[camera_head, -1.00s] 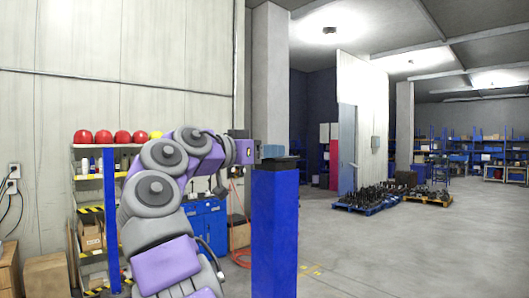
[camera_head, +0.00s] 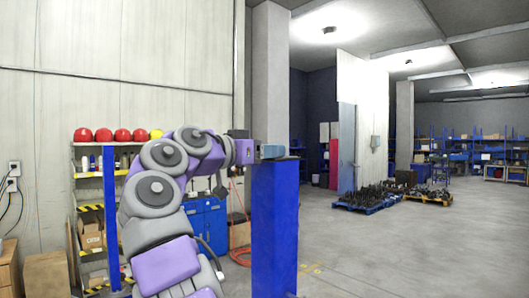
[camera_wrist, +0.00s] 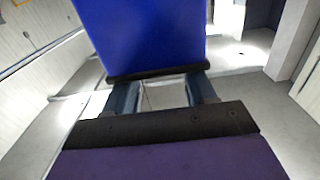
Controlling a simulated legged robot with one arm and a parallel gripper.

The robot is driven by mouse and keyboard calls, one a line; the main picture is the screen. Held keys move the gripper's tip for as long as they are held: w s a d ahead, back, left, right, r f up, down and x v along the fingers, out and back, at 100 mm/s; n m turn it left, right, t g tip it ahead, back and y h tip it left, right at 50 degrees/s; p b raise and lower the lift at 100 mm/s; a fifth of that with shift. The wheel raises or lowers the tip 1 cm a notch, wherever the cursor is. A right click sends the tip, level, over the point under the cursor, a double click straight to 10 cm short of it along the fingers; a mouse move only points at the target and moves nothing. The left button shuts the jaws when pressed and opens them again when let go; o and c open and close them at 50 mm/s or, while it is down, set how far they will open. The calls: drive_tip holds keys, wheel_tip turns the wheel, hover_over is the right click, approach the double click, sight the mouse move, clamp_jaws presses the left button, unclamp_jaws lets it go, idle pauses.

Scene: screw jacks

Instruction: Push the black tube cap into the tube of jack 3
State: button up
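A tall blue square tube (camera_head: 274,230) stands upright right of my arm in the head view; it fills the top middle of the wrist view (camera_wrist: 145,35). The black tube cap (camera_head: 291,158) shows as a thin dark edge on its top. In the wrist view the cap (camera_wrist: 160,73) is a black strip along the tube's end. My gripper (camera_head: 274,151) is just above the tube's top. In the wrist view its fingers (camera_wrist: 161,93) are spread apart with nothing visible between them, their tips at the cap. I cannot tell whether they touch it. No jack number is readable.
A shelf with red helmets (camera_head: 121,135) and a blue cabinet (camera_head: 207,223) stand behind my arm by the wall. Pallets of dark parts (camera_head: 368,200) lie far right. The floor (camera_head: 420,255) right of the tube is clear.

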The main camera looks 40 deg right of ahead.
drive_tip(key=o, duration=0.5)
drive_tip(key=shift+c, duration=0.2)
drive_tip(key=s+a+p, duration=0.1)
drive_tip(key=a+p, duration=0.1)
drive_tip(key=a, duration=1.5)
drive_tip(key=shift+a, duration=0.3)
